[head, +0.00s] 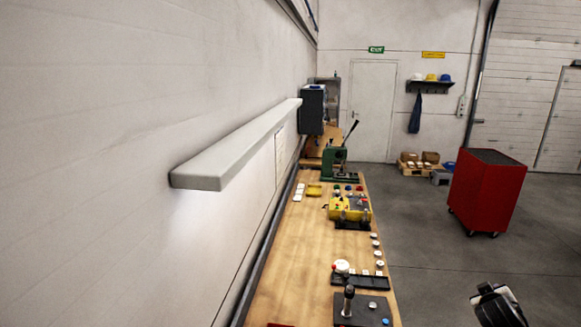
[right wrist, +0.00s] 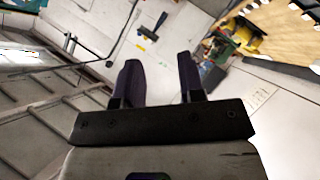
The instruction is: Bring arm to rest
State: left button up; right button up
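My right gripper (right wrist: 158,60) shows in the right wrist view with its two dark fingers apart and nothing between them. It is in the air, away from the bench. In the head view, a white and black part at the bottom right corner looks like part of my right arm; its fingers cannot be made out there. My left arm and left gripper are not in view.
A long wooden workbench (head: 283,286) runs along the left wall, carrying a yellow fixture (head: 357,206), a green press (head: 338,162) and a black joystick box (head: 362,312). A white shelf (head: 225,160) juts above it. A red cabinet (head: 487,192) stands right; floor between is clear.

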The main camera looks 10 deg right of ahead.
jog(key=s+f+m+g+y, duration=0.1)
jog(key=s+f+m+g, duration=0.1)
jog(key=s+f+g, duration=0.4)
jog(key=s+a+f+n+y, duration=0.1)
jog(key=s+a+f, duration=0.4)
jog(key=a, duration=0.3)
jog(key=s+a+f+n+y, duration=0.2)
jog(key=s+a+f, duration=0.3)
jog(key=a, duration=0.4)
jog(key=s+a+f+n+y, duration=0.1)
jog(key=s+a+f, duration=0.3)
jog(key=a+f, duration=0.3)
jog(key=s+a+r+y, duration=0.2)
jog(key=s+a, duration=0.6)
jog(key=s, duration=0.2)
jog(key=s+a+r+y, duration=0.2)
jog(key=s+a+y, duration=0.1)
jog(key=s+a, duration=0.7)
jog(key=f+b, duration=0.3)
jog(key=d+f+b, duration=0.1)
jog(key=f+b, duration=0.2)
jog(key=f, duration=0.1)
jog(key=s+f+b, duration=0.1)
jog(key=f+b, duration=0.2)
jog(key=b, duration=0.1)
jog(key=shift+d+f, duration=0.2)
jog(key=shift+f, duration=0.05)
notch_tip(320, 180, up, 19)
jog(key=p, duration=1.9)
jog(key=shift+r, duration=0.15)
